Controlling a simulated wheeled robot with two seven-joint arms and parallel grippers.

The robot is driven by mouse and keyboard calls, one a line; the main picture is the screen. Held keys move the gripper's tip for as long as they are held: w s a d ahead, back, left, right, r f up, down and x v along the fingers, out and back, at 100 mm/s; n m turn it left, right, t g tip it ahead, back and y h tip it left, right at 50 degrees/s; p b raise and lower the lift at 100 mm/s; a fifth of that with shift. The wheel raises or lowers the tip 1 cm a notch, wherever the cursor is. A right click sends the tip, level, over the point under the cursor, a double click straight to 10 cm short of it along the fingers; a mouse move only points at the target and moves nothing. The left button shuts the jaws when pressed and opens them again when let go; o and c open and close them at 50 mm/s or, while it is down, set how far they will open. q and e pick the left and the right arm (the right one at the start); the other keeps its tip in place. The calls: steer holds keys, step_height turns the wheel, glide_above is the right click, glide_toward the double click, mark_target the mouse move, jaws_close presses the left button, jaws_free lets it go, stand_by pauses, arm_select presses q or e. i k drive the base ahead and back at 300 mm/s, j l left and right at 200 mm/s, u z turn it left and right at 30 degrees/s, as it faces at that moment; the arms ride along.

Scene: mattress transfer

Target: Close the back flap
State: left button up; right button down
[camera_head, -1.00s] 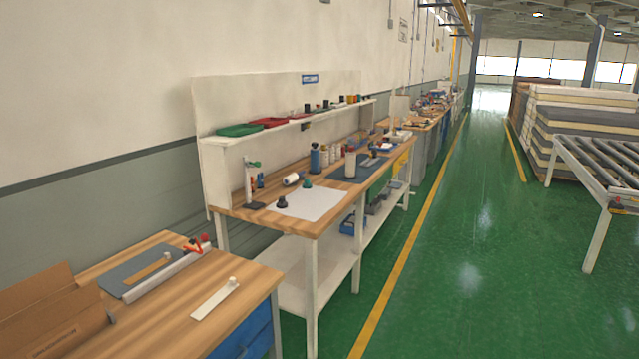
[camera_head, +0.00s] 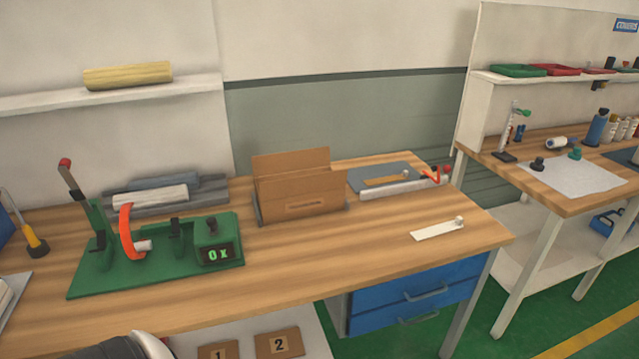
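A brown cardboard box (camera_head: 300,205) stands on the wooden workbench (camera_head: 390,255), right of the green fixture. A taller cardboard panel (camera_head: 291,160) stands upright at its back; it looks like the back flap in its raised position. The front face carries a small printed label. The inside of the box is mostly hidden by the front face. Neither of my grippers is in view. A rounded dark and white part at the bottom left edge looks like part of my arm.
A green fixture (camera_head: 160,250) with an upright lever, an orange ring and a "0x" display stands left. A white strip (camera_head: 437,230) lies right of the box; a grey board (camera_head: 385,178) lies behind. Bare wood is in front of the box. Numbered cartons (camera_head: 279,343) sit below.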

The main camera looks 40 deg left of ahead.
mark_target(301, 160)
steer(key=j+u, duration=0.1)
steer(key=u, duration=0.3)
steer(key=i+u, duration=0.15)
steer(key=u, duration=0.3)
steer(key=i+u, duration=0.1)
steer(key=u, duration=0.7)
steer(key=i+j, duration=0.05)
steer(key=i, duration=0.05)
